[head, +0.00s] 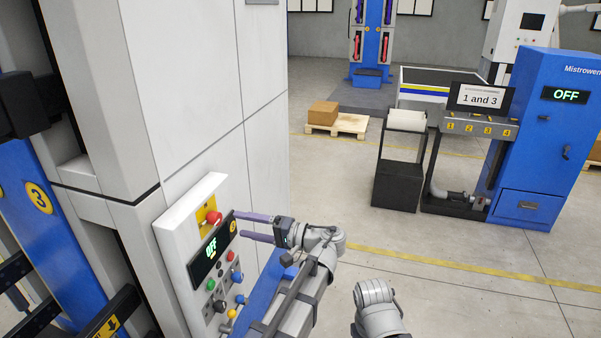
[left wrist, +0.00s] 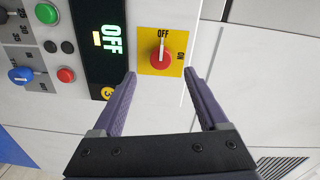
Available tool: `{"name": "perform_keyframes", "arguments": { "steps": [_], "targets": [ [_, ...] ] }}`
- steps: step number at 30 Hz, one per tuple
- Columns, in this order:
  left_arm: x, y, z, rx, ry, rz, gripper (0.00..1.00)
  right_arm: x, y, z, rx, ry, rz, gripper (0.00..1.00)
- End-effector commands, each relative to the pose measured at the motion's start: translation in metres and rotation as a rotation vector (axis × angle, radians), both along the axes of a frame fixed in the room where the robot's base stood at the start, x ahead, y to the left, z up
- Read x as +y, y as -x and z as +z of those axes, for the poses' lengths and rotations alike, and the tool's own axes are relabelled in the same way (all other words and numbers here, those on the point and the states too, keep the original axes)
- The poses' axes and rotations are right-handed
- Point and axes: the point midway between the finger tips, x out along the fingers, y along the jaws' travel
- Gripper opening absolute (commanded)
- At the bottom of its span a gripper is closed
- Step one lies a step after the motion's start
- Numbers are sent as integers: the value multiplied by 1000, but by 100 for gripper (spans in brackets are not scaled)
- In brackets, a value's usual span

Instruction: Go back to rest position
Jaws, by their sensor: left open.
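My left gripper (head: 243,226) is open and empty in front of the control panel (head: 176,232) on the white machine. The red rotary switch (head: 214,217) on its yellow plate is close to the fingertips. In the left wrist view the switch (left wrist: 160,60) lies between and just beyond the two purple fingers of my left gripper (left wrist: 160,78), with no contact visible. Its white handle mark points to OFF. The display (head: 211,247) below the switch reads OFF in green. Part of my right arm shows at the bottom, but its gripper is outside the views.
Coloured buttons (head: 211,284) and knobs sit lower on the panel. The white cabinet wall (head: 200,90) rises behind it. Across the open floor (head: 420,240) stand a blue cabinet (head: 560,130) showing OFF, a black stand (head: 396,185) and a cardboard box (head: 323,112) on a pallet.

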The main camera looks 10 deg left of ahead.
Motion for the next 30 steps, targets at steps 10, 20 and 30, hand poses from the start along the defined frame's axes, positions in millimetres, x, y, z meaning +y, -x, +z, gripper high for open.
{"name": "perform_keyframes", "arguments": {
  "steps": [10, 20, 30],
  "targets": [
    [-41, 45, -129, 165, 477, -86, 77, 0, 0, -26, 0, 0, 1, 0],
    [-161, 123, -250, 392, 1128, -230, 77, 0, 0, -51, 0, 1, 2, 0],
    [-219, 158, -270, 476, 1385, -291, 77, 0, 0, -58, 0, 1, 3, 0]
  ]
}}
